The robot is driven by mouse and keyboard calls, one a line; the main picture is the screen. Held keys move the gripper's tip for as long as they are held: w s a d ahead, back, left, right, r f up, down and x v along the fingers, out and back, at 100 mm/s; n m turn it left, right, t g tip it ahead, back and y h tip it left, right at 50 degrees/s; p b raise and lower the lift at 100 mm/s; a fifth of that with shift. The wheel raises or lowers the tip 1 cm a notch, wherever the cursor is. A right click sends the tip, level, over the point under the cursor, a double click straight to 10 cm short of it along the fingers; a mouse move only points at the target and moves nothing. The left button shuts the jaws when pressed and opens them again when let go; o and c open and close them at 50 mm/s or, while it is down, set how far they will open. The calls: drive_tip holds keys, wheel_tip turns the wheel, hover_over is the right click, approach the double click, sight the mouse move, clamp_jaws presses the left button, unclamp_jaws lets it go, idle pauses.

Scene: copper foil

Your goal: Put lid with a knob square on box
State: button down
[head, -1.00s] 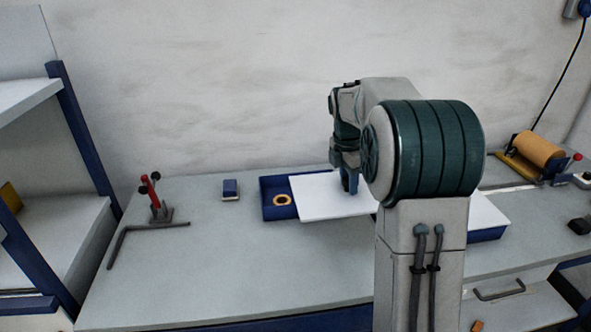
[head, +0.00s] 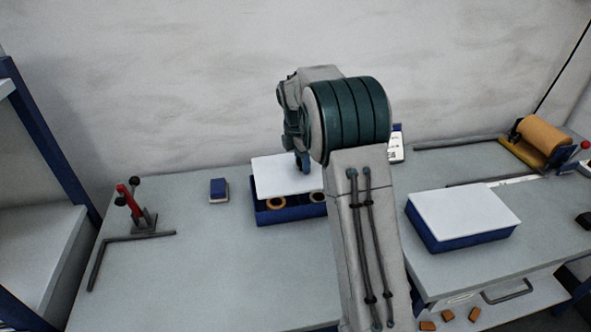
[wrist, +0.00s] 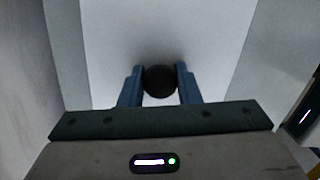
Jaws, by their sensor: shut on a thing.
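The white lid (head: 272,176) is in my gripper (head: 302,163), level or nearly so. In the wrist view my gripper (wrist: 159,76) is shut on its dark round knob (wrist: 160,82), one blue finger on each side. The open blue box (head: 290,214) stands on the bench under and in front of the lid. The lid covers the box's rear part in the head view, and the front wall and two tan rings (head: 276,203) inside still show. The lid looks raised and set back from the box; the exact gap is unclear. My arm hides the right side.
Another blue box with a white top (head: 462,214) stands to the right. A small blue block (head: 219,190), a red-handled clamp (head: 130,205) and an L-shaped bar (head: 120,240) are at left. A tan roller (head: 543,142) is at far right. The front-left bench is clear.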

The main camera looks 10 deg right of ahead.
sight(295, 167)
drive_tip(key=shift+w+a+f, duration=0.5)
drive_tip(key=shift+w+a, duration=0.2)
drive_tip(key=shift+a, duration=0.05)
drive_tip(key=shift+f, duration=0.25)
wheel_tip(295, 167, down, 4)
drive_tip(key=shift+r+p, duration=0.15)
drive_tip(key=shift+p, duration=0.45)
drive_tip(key=shift+f+b, duration=0.35)
drive_tip(key=shift+f, duration=0.2)
drive_tip(key=shift+f, duration=0.1)
drive_tip(key=c, duration=1.1)
unclamp_jaws()
drive_tip(key=shift+o, duration=0.2)
